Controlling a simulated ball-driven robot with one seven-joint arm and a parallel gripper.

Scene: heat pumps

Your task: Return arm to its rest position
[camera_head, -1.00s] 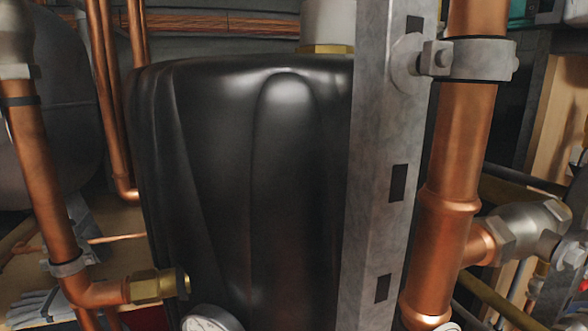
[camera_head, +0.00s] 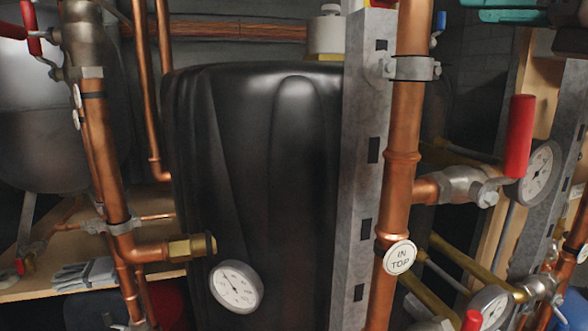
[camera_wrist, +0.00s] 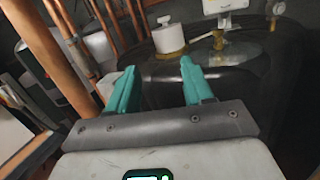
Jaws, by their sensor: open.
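My gripper (camera_wrist: 158,66) shows in the wrist view with its two teal fingers spread apart and nothing between them. It points toward the top of a dark tank, which lies beyond the fingertips. In the head view, teal finger-like parts (camera_head: 512,14) at the top right edge match my gripper's colour; they are partly cut off by the frame. The rest of my arm is mostly out of the head view.
A black tank (camera_head: 255,190) fills the middle, behind a grey slotted post (camera_head: 362,180) and a copper pipe (camera_head: 402,130). A red-handled valve (camera_head: 518,135) and a gauge (camera_head: 538,172) stand at right. A round gauge (camera_head: 236,286) is low in front. Grey gloves (camera_head: 84,274) lie at left.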

